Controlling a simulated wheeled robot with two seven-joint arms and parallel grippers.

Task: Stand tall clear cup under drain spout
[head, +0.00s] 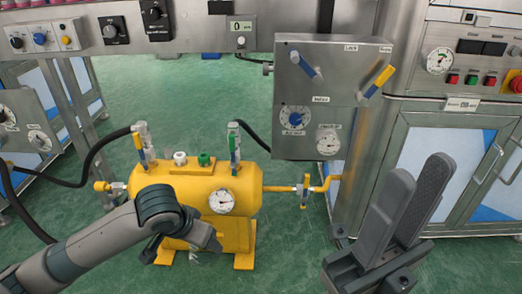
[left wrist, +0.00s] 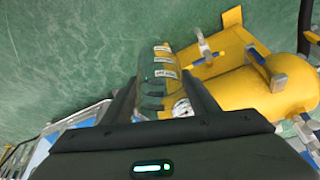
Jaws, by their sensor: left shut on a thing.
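My left gripper (left wrist: 155,88) is shut on a tall clear cup (left wrist: 150,90), which shows as a see-through greenish shape between the fingers in the left wrist view. In the head view my left gripper (head: 207,243) is low in front of the yellow tank (head: 160,188), and the cup is hard to make out there. In the left wrist view a small metal valve fitting (left wrist: 206,50) shows near the tank's yellow stand, apart from the cup. I cannot tell whether it is the drain spout. My right gripper (head: 417,168) is open and empty, at the right.
A grey control panel (head: 290,90) with levers and gauges hangs behind the tank. A yellow pipe with a valve (head: 304,190) runs right from the tank. Black hoses (head: 90,165) lead off left. A metal cabinet (head: 450,170) stands right. Green floor is open around the tank.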

